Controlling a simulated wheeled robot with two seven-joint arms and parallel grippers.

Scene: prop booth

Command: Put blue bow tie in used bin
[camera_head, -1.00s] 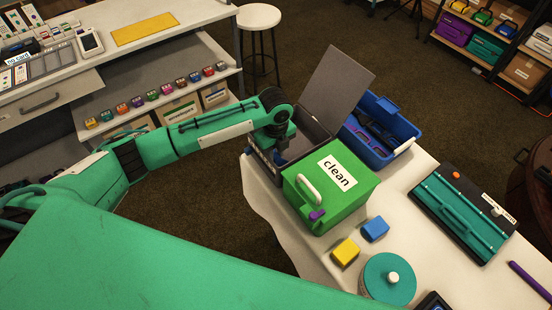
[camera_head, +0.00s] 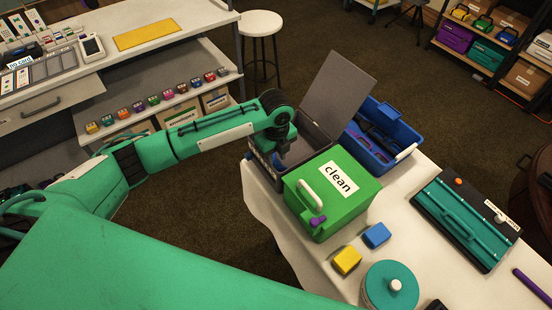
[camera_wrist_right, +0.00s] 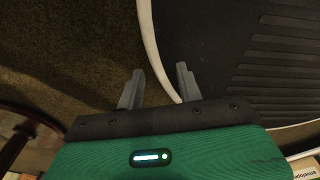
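A dark grey bin (camera_head: 318,134) with its grey lid (camera_head: 338,95) raised stands at the table's left end. Its front label is mostly hidden by my arm, so I cannot read it. My left gripper (camera_head: 284,160) points down into this bin, its fingertips largely hidden by the wrist and bin walls. A small dark blue patch shows beside it; I cannot tell whether this is the blue bow tie or whether it is held. A closed green bin (camera_head: 312,213) labelled "clean" stands in front of the grey bin. My right gripper (camera_wrist_right: 158,88) is open and empty in the right wrist view.
A blue open toolbox (camera_head: 402,133) stands behind the bins. Yellow (camera_head: 346,261) and blue (camera_head: 376,235) blocks, a round teal container (camera_head: 378,291) and a black-and-teal case (camera_head: 466,218) occupy the white table. A white stool (camera_head: 259,24) stands behind.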

